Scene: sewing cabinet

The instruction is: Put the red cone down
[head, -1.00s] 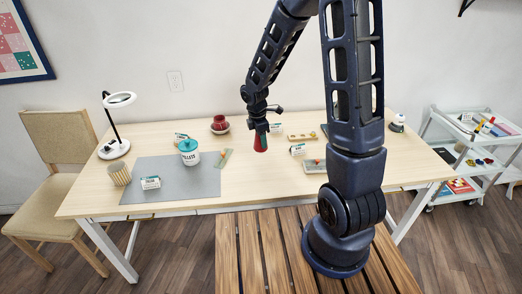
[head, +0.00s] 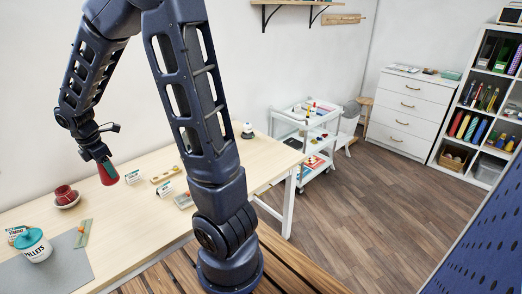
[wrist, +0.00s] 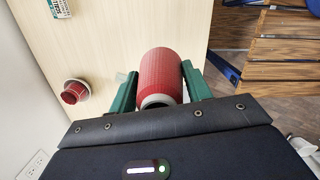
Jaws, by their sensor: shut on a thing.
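The red cone (head: 107,172) is in my gripper (head: 104,163), held above the wooden table (head: 130,203) near the wall side. In the wrist view the red cone (wrist: 161,75) sits between the two green fingers of my gripper (wrist: 159,88), with a pale ring at its near end. The fingers are shut on it. In the head view the cone's upper part is hidden by the gripper.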

